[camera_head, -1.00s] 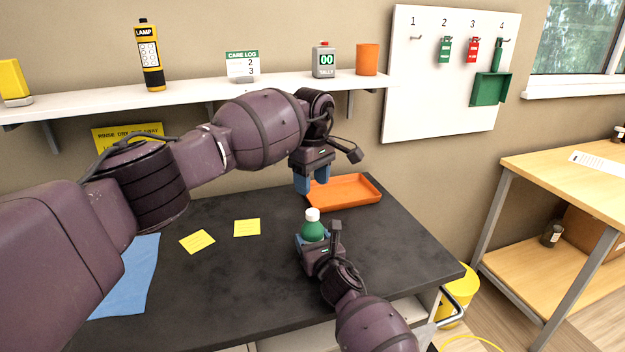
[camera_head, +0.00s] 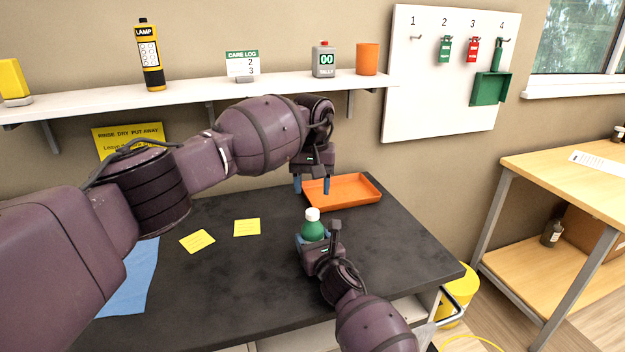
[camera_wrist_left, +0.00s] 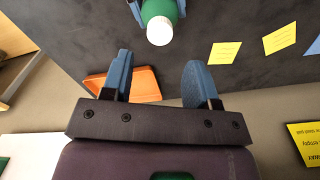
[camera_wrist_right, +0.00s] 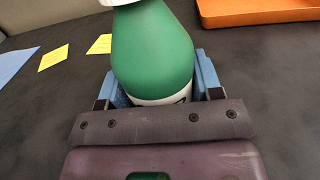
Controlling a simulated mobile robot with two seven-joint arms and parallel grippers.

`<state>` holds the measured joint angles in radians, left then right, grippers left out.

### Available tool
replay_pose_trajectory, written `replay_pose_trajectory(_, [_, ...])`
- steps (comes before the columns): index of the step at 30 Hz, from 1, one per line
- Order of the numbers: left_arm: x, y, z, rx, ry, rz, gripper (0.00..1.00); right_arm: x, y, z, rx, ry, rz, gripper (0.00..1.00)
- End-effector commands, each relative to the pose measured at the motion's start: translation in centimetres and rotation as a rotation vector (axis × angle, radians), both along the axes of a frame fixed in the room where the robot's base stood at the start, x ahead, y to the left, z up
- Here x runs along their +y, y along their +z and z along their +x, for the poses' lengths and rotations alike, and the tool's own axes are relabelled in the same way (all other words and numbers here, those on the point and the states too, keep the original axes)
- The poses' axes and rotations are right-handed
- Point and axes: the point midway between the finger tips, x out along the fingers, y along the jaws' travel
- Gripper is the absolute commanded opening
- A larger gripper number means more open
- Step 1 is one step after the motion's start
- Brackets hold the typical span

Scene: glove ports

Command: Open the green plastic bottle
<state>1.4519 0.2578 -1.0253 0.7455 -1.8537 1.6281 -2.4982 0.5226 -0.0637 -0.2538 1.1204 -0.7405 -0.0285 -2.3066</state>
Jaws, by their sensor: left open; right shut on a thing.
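The green plastic bottle (camera_head: 313,230) stands upright on the dark table with its white cap (camera_head: 312,214) on. My right gripper (camera_head: 316,241) is shut around the bottle's lower body; the right wrist view shows the green bottle (camera_wrist_right: 152,50) between its blue fingers. My left gripper (camera_head: 312,188) is open and empty, pointing down above and behind the bottle, near the orange tray. In the left wrist view the white cap (camera_wrist_left: 160,31) lies beyond the open fingertips (camera_wrist_left: 158,75), apart from them.
An orange tray (camera_head: 362,194) lies at the table's back right. Two yellow notes (camera_head: 247,227) and a blue cloth (camera_head: 135,285) lie to the left. A white shelf (camera_head: 200,96) with several items runs along the wall behind my left arm. The table's middle is mostly clear.

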Motion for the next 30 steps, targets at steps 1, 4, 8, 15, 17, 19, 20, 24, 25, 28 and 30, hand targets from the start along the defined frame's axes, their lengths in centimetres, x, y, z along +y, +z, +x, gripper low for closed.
replay_pose_trajectory(1, [0.0, -0.8, -0.1, 0.004, 0.001, -0.001, 0.54, 0.0, 0.0, 0.0, 0.0, 0.0, 0.0, 0.0])
replay_pose_trajectory(4, [0.0, -2.3, -0.1, 0.004, 0.002, -0.001, 0.54, 0.0, 0.0, 0.0, 0.0, 0.0, 0.0, 0.0])
replay_pose_trajectory(8, [0.0, -4.1, -0.1, 0.004, 0.002, -0.001, 0.54, 0.0, 0.0, 0.0, 0.0, 0.0, 0.0, 0.0])
replay_pose_trajectory(15, [0.0, -6.3, -0.1, 0.003, 0.002, -0.001, 0.54, 0.0, 0.0, 0.0, 0.0, 0.0, 0.0, 0.0])
replay_pose_trajectory(17, [0.0, -6.5, -0.1, 0.002, 0.003, 0.0, 0.54, 0.0, 0.0, 0.0, 0.0, 0.0, 0.0, 0.0])
replay_pose_trajectory(19, [0.0, -6.7, 0.0, 0.002, 0.003, 0.0, 0.54, 0.0, 0.0, 0.0, 0.0, 0.0, 0.0, 0.0])
replay_pose_trajectory(20, [0.0, -6.7, 0.0, 0.002, 0.003, 0.0, 0.54, 0.0, 0.0, 0.0, 0.0, 0.0, 0.0, 0.0])
replay_pose_trajectory(24, [0.0, -6.8, 0.0, 0.002, 0.002, 0.0, 0.54, 0.0, 0.0, 0.0, 0.0, 0.0, 0.0, 0.0])
replay_pose_trajectory(25, [0.0, -6.8, 0.0, 0.002, 0.003, 0.0, 0.54, 0.0, 0.0, 0.0, 0.0, 0.0, 0.0, 0.0])
replay_pose_trajectory(28, [0.0, -6.8, 0.0, 0.002, 0.002, 0.0, 0.48, 0.0, 0.0, 0.0, 0.0, 0.0, 0.0, 0.0])
replay_pose_trajectory(30, [0.0, -6.8, 0.0, 0.002, 0.002, 0.0, 0.37, 0.0, 0.0, 0.0, 0.0, 0.0, 0.0, 0.0])
